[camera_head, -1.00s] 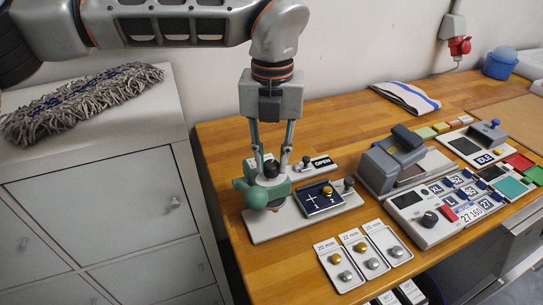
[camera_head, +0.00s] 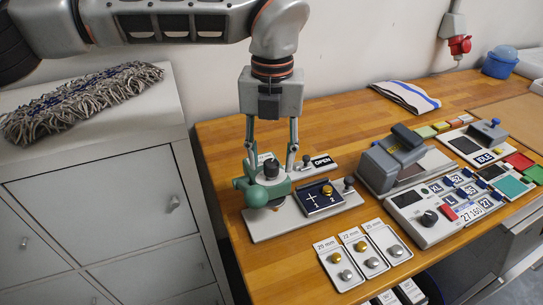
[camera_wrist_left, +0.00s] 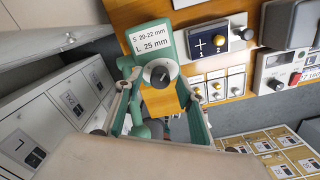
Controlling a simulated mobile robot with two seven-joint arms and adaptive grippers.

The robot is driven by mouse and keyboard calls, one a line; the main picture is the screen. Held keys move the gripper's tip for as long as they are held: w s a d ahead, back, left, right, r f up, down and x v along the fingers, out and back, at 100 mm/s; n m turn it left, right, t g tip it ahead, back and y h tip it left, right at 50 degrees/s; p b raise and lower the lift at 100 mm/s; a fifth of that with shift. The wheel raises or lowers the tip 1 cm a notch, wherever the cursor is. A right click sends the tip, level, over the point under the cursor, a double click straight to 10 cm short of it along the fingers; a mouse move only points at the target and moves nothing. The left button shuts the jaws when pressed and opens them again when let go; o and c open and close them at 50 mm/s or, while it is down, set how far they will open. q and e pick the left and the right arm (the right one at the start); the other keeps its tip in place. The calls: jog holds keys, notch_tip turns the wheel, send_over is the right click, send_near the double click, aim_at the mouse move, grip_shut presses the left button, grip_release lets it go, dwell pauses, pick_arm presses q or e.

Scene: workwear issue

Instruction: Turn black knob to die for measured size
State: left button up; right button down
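The black knob (camera_head: 271,168) stands on the green press (camera_head: 250,190) at the left of the table. In the left wrist view the knob (camera_wrist_left: 160,74) sits on a pale round dial below a white label (camera_wrist_left: 150,38) reading "S 20-22 mm" and "L 25 mm". Its pointer direction is not clear. My left gripper (camera_head: 270,160) points down over the press, its fingers spread either side of the knob with gaps between. It is open and empty; its fingers also show in the wrist view (camera_wrist_left: 157,82). My right gripper is out of view.
A dark blue plate (camera_head: 318,198) with a gold button and an OPEN sign (camera_head: 321,162) stand right of the press. Cards marked 20, 22 and 25 mm lie in front (camera_head: 338,262). A grey device (camera_head: 392,160) and a keyed panel (camera_head: 440,222) stand further right.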

pick_arm(q)
notch_tip(320, 180, up, 12)
dwell(0.4)
jog(key=shift+f, duration=0.15)
